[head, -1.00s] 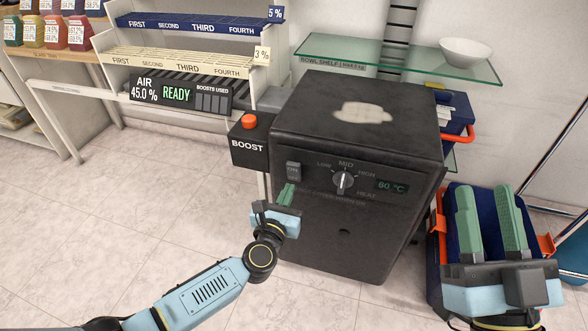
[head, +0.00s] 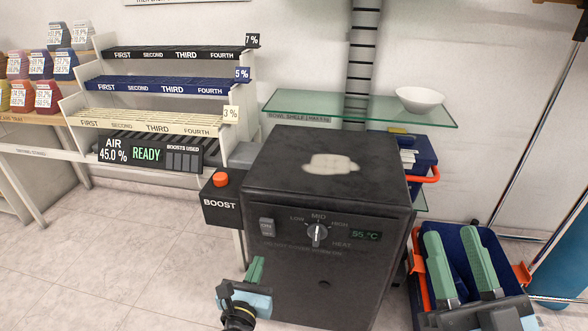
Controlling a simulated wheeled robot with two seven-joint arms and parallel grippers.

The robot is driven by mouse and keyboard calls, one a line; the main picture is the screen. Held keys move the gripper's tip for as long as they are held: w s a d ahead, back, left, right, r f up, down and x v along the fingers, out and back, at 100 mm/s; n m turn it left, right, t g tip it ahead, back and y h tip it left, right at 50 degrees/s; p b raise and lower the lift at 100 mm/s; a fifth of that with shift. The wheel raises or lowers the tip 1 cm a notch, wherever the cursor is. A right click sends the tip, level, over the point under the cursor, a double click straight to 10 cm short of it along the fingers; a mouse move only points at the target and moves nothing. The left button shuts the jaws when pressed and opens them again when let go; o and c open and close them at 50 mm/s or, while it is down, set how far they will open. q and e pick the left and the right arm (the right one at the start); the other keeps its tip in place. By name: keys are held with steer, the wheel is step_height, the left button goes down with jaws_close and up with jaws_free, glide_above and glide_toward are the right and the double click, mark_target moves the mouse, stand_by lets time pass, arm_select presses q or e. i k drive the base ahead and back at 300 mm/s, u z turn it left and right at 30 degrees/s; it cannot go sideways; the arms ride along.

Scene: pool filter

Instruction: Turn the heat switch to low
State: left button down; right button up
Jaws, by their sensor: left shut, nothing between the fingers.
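The heat switch (head: 317,236) is a round knob with a light pointer on the front of a dark box (head: 330,285). LOW, MID and HIGH are marked around it. The pointer stands close to upright, near MID. A green display (head: 366,236) beside it reads about 55 °C. My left gripper (head: 256,268) is shut and empty, below and left of the knob, under the rocker switch (head: 267,229); I cannot tell whether it touches the box. My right gripper (head: 461,262) is open and empty, right of the box, with its two green fingers apart.
A BOOST box (head: 222,207) with a red button stands left of the dark box. A glass shelf (head: 345,110) with a white bowl (head: 419,99) is behind. A blue crate (head: 456,239) is behind my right gripper. The floor at left is clear.

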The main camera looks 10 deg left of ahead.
mark_target(317, 232)
steer(key=z, duration=0.05)
steer(key=k, duration=1)
steer(key=u, duration=0.05)
